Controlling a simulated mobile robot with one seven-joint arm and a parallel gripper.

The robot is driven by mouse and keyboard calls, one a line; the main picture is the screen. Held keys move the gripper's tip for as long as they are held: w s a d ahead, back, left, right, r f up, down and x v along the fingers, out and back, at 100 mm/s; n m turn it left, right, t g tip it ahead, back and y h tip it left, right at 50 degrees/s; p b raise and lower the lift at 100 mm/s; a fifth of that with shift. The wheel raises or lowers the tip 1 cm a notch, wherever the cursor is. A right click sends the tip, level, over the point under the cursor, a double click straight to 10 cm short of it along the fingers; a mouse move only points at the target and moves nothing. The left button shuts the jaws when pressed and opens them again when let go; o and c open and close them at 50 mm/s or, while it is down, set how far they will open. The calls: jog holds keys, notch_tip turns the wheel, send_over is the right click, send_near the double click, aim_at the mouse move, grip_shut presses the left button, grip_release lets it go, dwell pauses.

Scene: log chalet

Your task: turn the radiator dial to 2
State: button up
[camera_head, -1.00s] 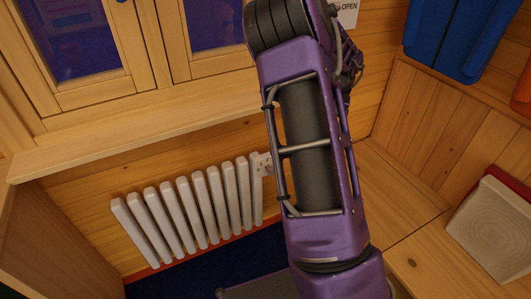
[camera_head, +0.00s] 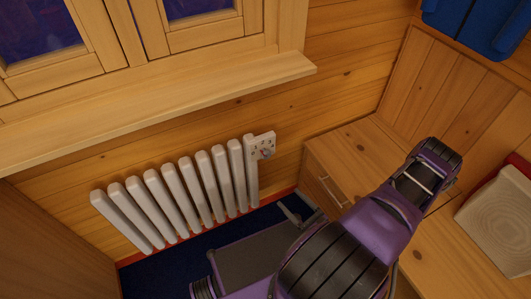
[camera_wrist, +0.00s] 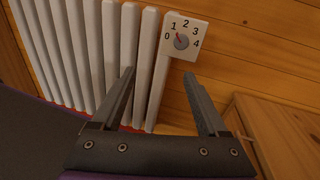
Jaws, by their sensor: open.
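The radiator dial (camera_wrist: 181,42) is a small grey knob on a white plate marked 0 to 4. Its red mark points up and left, toward the 1. The plate (camera_head: 260,146) sits at the right end of the white radiator (camera_head: 178,194) in the head view; the numbers are too small to read there. My gripper (camera_wrist: 159,75) is open and empty in the wrist view, its fingers apart below the dial and not touching it. In the head view my gripper (camera_head: 299,212) shows low, below and right of the dial.
A wooden window sill (camera_head: 160,98) juts out above the radiator. A wooden cabinet (camera_head: 325,182) with a handle stands right of the dial. The wall around the dial is clear.

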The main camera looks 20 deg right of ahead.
aim_at(267, 157)
jog(key=w+m+h, duration=0.1)
jog(key=w, duration=0.5)
jog(key=w+m+h+b, duration=0.1)
jog(key=w, duration=0.5)
jog(key=w+m+t+h, duration=0.1)
jog(key=w, duration=0.5)
jog(key=shift+w+d+r+b, duration=0.1)
jog(key=shift+w+d+b, duration=0.1)
jog(key=shift+w+b, duration=0.2)
jog(key=shift+s, duration=0.1)
grip_shut()
